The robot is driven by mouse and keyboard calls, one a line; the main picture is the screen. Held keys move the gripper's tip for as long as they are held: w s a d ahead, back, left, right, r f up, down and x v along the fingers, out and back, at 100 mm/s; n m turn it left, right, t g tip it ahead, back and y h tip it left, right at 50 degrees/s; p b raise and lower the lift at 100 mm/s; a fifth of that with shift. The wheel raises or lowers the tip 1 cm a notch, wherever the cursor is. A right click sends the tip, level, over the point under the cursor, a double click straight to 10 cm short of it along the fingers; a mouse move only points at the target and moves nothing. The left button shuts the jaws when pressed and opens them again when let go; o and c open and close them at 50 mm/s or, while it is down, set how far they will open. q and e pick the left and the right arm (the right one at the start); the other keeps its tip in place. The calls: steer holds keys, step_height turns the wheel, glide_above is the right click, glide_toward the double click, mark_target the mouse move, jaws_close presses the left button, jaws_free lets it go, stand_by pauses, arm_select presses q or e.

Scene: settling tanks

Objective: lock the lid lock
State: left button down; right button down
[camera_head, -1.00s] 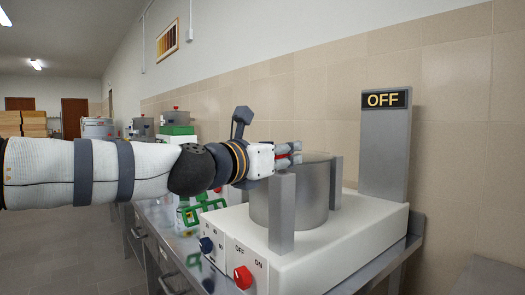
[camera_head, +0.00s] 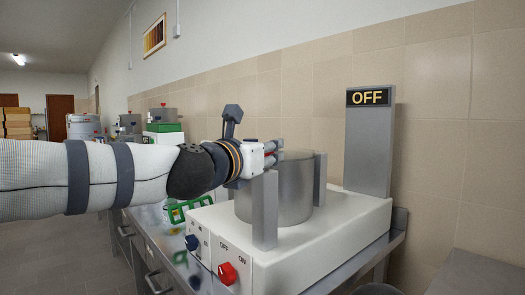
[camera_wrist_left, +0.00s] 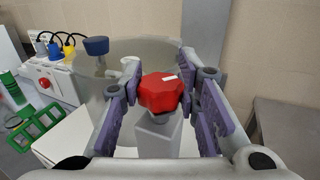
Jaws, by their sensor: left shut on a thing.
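A grey metal tank (camera_head: 281,190) sits on a white machine base (camera_head: 325,228) between upright grey posts. My left gripper (camera_head: 272,153) is at the top of the front post (camera_head: 265,210). In the left wrist view, my left gripper (camera_wrist_left: 163,100) is shut on a red knob (camera_wrist_left: 161,92) with a white mark. The knob sits on a grey block (camera_wrist_left: 158,137), beside the tank's rim. A blue knob (camera_wrist_left: 96,46) stands farther left there. In the head view, the fingers mostly hide the red knob. My right gripper is not in view.
The base front has a red dial (camera_head: 228,273) with OFF and ON labels and a blue dial (camera_head: 192,242). A tall panel (camera_head: 370,145) reads OFF. A green rack (camera_head: 188,209) stands left of the base, and a tiled wall is behind.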

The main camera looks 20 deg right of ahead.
arm_select(q)
steer(key=c, duration=1.2)
jaws_free()
steer(key=shift+s, duration=0.1)
steer(key=v, duration=1.2)
steer(key=shift+d, duration=0.1)
